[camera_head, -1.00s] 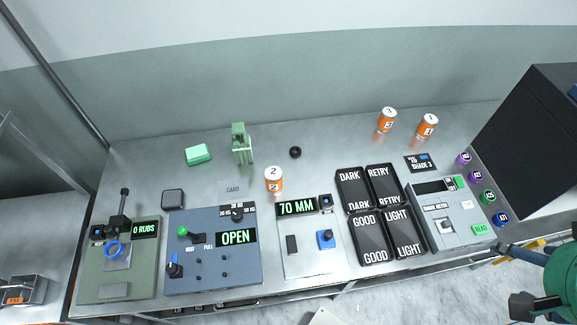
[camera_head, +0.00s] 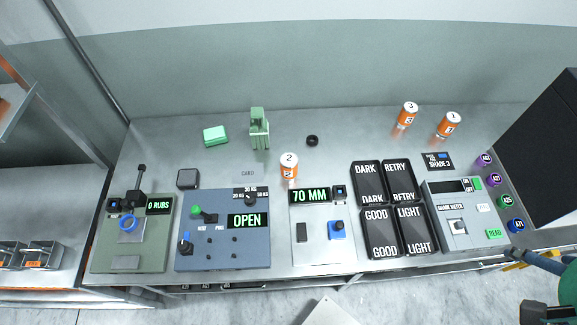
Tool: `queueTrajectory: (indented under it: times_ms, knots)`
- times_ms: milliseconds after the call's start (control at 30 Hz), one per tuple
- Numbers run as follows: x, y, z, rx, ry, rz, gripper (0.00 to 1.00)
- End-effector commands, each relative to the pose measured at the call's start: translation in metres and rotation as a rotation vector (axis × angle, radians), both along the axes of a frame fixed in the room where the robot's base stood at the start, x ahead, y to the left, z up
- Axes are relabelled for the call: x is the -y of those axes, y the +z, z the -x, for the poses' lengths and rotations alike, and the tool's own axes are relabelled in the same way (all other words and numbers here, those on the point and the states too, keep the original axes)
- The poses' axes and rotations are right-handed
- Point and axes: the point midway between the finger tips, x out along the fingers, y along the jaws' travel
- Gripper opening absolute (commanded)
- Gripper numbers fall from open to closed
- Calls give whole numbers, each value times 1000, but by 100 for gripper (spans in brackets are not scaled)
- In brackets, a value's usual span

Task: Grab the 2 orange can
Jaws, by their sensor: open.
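The orange can marked 2 (camera_head: 289,168) stands upright on the steel table, behind the 70 MM panel (camera_head: 316,205). It has a white top and a white band low on its side. Two similar orange cans, marked 3 (camera_head: 406,115) and 1 (camera_head: 448,125), stand at the back right. My gripper (camera_head: 522,283) is partly in view at the bottom right edge, with its fingers apart and empty. It is far from the can marked 2, off the table's front right side.
A green block (camera_head: 216,135), a green upright holder (camera_head: 259,132) and a black ring (camera_head: 312,141) lie near the can marked 2. Control panels and black label trays (camera_head: 383,243) fill the table's front. A large black box (camera_head: 545,150) stands at the right.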

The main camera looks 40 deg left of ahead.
Motion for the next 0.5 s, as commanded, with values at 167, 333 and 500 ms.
queueTrajectory:
  times_ms: [167, 333, 500]
  knots:
    - [-3, 1, -4, -4, 5, -2, 68]
    - [-15, 3, -18, -24, 24, -11, 68]
    - [-40, 5, -46, -60, 56, -27, 68]
